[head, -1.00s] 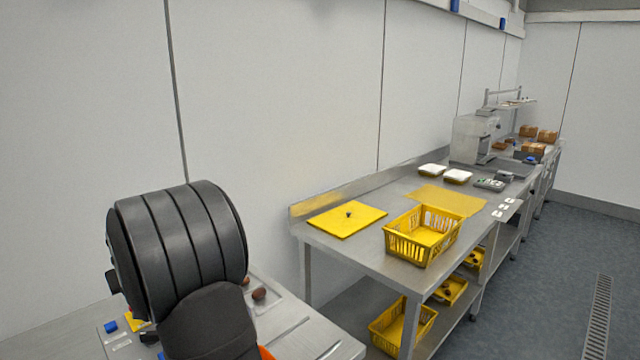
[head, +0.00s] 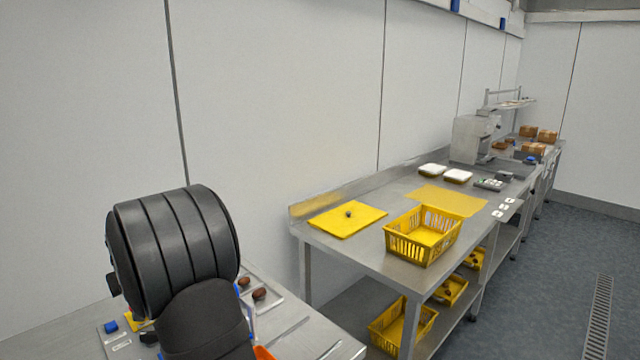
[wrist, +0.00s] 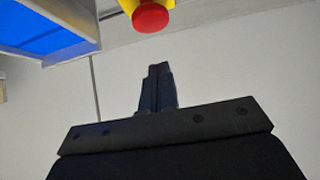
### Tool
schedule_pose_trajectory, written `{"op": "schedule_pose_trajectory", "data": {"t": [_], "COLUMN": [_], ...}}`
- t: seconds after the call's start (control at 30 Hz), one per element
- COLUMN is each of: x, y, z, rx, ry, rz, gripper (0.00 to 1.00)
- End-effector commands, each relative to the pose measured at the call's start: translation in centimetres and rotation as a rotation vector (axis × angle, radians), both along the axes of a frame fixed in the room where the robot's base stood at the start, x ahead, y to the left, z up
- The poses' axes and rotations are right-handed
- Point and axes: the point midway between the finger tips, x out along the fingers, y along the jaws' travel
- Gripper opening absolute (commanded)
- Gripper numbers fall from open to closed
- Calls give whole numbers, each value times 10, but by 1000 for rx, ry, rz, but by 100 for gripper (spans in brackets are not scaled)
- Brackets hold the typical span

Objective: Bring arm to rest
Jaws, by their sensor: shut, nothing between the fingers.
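My arm's dark, ribbed link stands large at the lower left of the head view and hides part of the near bench (head: 290,335). My gripper (wrist: 157,72) shows in the wrist view, its dark fingers together and nothing between them. It points up the picture toward a plain pale wall, clear of any surface. In the head view my gripper is hidden behind the arm. Two brown dates (head: 259,294) lie on a tray on the near bench, just right of my arm.
A red button on a yellow housing (wrist: 150,17) and a blue panel (wrist: 45,30) show at the top of the wrist view. A steel table (head: 350,250) holds a yellow board (head: 330,222) and a yellow basket (head: 400,252). Floor at right is free.

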Motion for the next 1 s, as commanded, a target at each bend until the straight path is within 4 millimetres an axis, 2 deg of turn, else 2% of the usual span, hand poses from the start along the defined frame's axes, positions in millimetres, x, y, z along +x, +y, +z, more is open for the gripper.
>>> {"op": "schedule_pose_trajectory", "data": {"t": [0.03,0.1,0.17,0.73,1.0], "x": [4,6,1,-45,-40], "y": [4,7,1,-45,-73], "z": [-7,-1,13,76,76], "rx": [-1,-12,-8,-11,7], "ry": [1,15,11,13,201], "rz": [0,1,1,1,-178], "gripper": [0,0,0,0,0]}}
